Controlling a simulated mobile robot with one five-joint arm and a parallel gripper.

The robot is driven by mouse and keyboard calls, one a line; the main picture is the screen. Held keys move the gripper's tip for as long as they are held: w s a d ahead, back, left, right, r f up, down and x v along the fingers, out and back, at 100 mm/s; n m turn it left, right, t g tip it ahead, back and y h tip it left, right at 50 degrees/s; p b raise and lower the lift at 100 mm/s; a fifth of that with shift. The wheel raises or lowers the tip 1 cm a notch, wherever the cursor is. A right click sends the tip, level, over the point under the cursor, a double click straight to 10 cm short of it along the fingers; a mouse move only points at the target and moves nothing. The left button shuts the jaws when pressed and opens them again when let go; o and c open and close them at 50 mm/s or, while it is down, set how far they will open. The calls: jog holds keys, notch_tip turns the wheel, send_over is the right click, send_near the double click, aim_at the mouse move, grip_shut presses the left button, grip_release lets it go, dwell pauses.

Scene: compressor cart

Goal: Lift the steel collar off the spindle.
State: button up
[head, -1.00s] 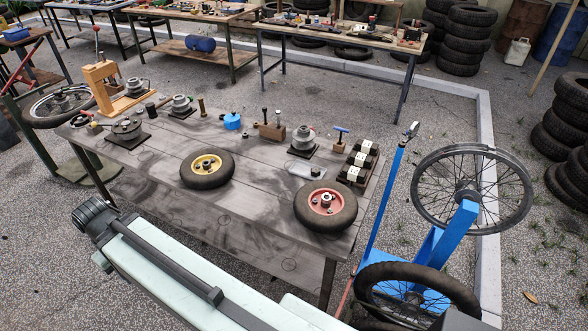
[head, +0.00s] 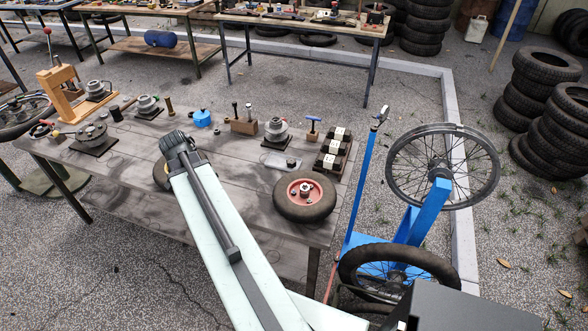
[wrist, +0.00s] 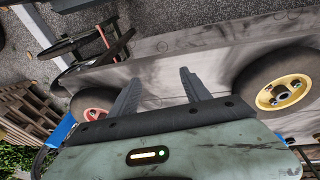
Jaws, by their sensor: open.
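I cannot tell for sure which part is the steel collar. A small steel-coloured piece (head: 305,187) sits at the centre of the red-hubbed wheel (head: 290,211), which lies flat on the workbench. Grey metal parts on dark base plates stand along the back, such as one stepped part (head: 276,130) and another (head: 147,106). My gripper (wrist: 160,88) is open and empty in the wrist view, its two fingers apart over the bench surface between the two wheels. In the head view my arm covers most of the yellow-hubbed wheel (wrist: 272,88).
The workbench (head: 130,170) also holds a blue pot (head: 202,118), wooden blocks and a dark rack (head: 334,152). A blue wheel stand (head: 430,212) with spoked wheels stands off its right end. Stacked tyres (head: 542,90) are farther right. The bench's front left is bare.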

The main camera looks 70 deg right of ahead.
jog(key=s+d+r+m+g, duration=0.1)
jog(key=s+d+m, duration=0.6)
jog(key=s+d, duration=0.45)
jog(key=m+g, duration=0.1)
jog(key=m, duration=0.4)
send_near(303, 186)
jog(key=f, duration=0.1)
jog(key=b+x, duration=0.7)
jog(key=x, duration=0.1)
jog(key=shift+d+f, duration=0.1)
jog(key=shift+d, duration=0.05)
jog(key=shift+r, duration=0.2)
grip_shut()
